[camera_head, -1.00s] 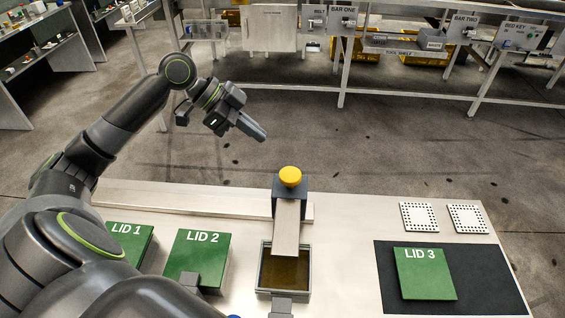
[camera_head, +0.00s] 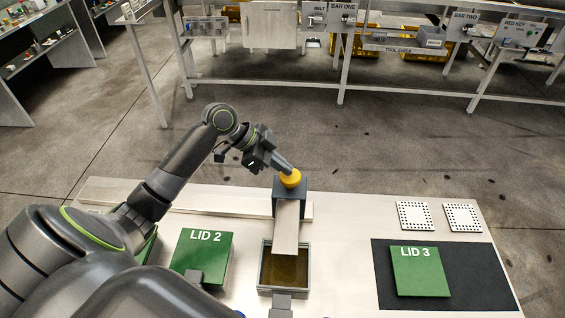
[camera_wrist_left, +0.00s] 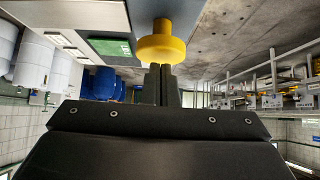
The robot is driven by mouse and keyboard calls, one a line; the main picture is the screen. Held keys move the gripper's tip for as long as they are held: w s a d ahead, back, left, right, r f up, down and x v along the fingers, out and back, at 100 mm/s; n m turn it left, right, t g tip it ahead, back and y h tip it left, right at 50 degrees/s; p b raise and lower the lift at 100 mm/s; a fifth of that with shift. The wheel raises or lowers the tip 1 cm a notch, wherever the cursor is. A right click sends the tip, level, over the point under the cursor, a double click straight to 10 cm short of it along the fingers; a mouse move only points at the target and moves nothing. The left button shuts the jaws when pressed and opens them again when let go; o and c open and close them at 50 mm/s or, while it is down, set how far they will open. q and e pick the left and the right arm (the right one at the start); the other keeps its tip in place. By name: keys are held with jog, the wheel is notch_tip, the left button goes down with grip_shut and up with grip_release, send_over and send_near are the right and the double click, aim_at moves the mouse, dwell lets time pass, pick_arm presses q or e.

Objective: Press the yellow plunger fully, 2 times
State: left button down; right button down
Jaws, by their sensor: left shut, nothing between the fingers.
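The yellow plunger (camera_head: 290,179) is a round knob on top of a dark grey block (camera_head: 291,205) with a sloping metal chute (camera_head: 287,232). My left gripper (camera_head: 287,168) is shut and empty, its fingertips at the top of the plunger's rim in the head view. In the left wrist view, the plunger (camera_wrist_left: 161,45) stands just beyond the shut fingertips (camera_wrist_left: 160,68). I cannot tell whether the fingertips touch it. The plunger stands above the block. My right gripper is not in view.
An open box (camera_head: 284,268) sits below the chute. Green lids marked LID 2 (camera_head: 203,255) and LID 3 (camera_head: 420,272) lie on the bench, LID 3 on a black mat (camera_head: 480,275). Two perforated white plates (camera_head: 417,216) lie at right. Shelving stands beyond the floor.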

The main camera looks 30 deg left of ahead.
aim_at(282, 175)
pick_arm(q)
jog(key=shift+f, duration=0.25)
notch_tip(282, 175, down, 3)
jog(key=shift+b, duration=1.2)
jog(key=shift+s, duration=0.1)
jog(key=shift+r, duration=0.1)
